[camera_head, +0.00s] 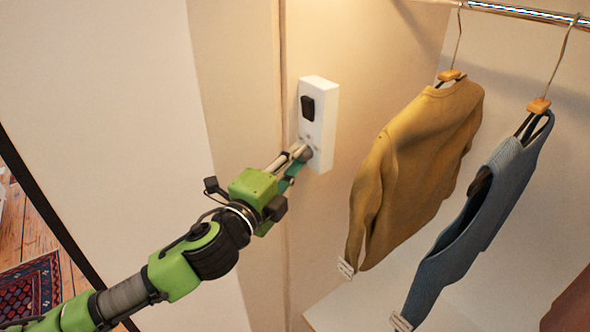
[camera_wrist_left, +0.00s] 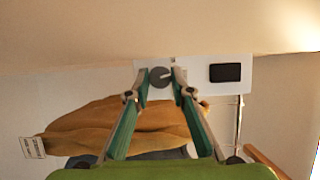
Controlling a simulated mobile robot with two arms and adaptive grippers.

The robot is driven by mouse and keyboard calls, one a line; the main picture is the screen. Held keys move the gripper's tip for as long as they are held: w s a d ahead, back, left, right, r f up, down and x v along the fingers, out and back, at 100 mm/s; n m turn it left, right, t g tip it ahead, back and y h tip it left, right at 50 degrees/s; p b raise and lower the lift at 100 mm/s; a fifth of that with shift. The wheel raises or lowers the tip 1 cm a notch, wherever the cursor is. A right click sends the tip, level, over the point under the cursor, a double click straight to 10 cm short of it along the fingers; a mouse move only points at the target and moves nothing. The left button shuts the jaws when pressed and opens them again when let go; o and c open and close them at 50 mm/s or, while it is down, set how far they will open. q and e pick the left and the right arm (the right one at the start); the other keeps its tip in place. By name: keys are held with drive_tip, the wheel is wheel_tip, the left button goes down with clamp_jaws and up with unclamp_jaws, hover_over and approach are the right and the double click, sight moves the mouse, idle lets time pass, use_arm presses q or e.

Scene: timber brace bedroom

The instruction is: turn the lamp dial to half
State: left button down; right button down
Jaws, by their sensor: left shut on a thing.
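A white control box (camera_head: 318,110) is fixed on the wardrobe's inner wall, with a black switch (camera_head: 307,107) in its upper part and a round grey dial (camera_head: 306,154) low down. In the left wrist view the dial (camera_wrist_left: 160,77) shows a light pointer mark, and the switch (camera_wrist_left: 225,72) is to its right. My left gripper (camera_head: 302,153) is at the dial, its fingers shut on it from both sides. The fingertips (camera_wrist_left: 160,80) flank the dial in the wrist view. The fingers partly hide the dial in the head view. My right gripper is not in view.
A mustard sweater (camera_head: 425,165) and a blue-grey knit garment (camera_head: 482,220) hang from a metal rail (camera_head: 520,12) to the right of the box. A wall edge (camera_head: 281,150) stands just left of it. A patterned rug (camera_head: 32,287) lies on the wooden floor at lower left.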

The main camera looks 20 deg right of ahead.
use_arm(q)
drive_tip(key=shift+f+m+t+h+b, duration=0.15)
drive_tip(key=shift+m+h+b, duration=0.15)
drive_tip(key=shift+m+b, duration=0.35)
drive_tip(key=shift+m+t+h+b, duration=0.15)
drive_tip(key=shift+m+h+b, duration=0.15)
drive_tip(key=shift+m+b, duration=0.35)
drive_tip(key=c, duration=2.1)
unclamp_jaws()
drive_tip(key=v, duration=1.2)
